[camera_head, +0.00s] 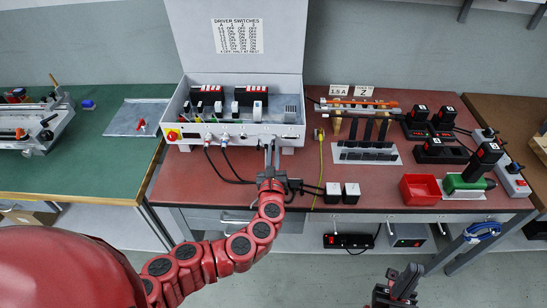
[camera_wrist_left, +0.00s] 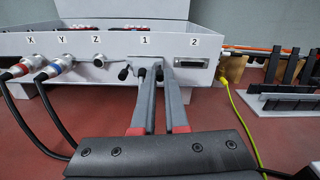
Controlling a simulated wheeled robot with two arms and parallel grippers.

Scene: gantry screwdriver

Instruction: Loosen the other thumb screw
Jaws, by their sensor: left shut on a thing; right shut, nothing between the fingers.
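The grey control box (camera_head: 185,95) stands at the back of the red bench, lid up. Its front sockets are marked X, Y, Z, 1 and 2 in the left wrist view. My left gripper (camera_wrist_left: 159,74) is shut at the socket marked 1, its fingertips around a small dark thumb screw (camera_wrist_left: 160,76), mostly hidden between them. Another black thumb screw (camera_wrist_left: 123,73) sticks out just left of the fingers. In the head view my left gripper (camera_head: 271,146) covers this spot. My right gripper (camera_head: 403,285) is shut and empty, low in front of the bench.
Cable plugs sit in X (camera_wrist_left: 17,71) and Y (camera_wrist_left: 55,68); Z is bare. Socket 2 (camera_wrist_left: 192,62) is empty.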

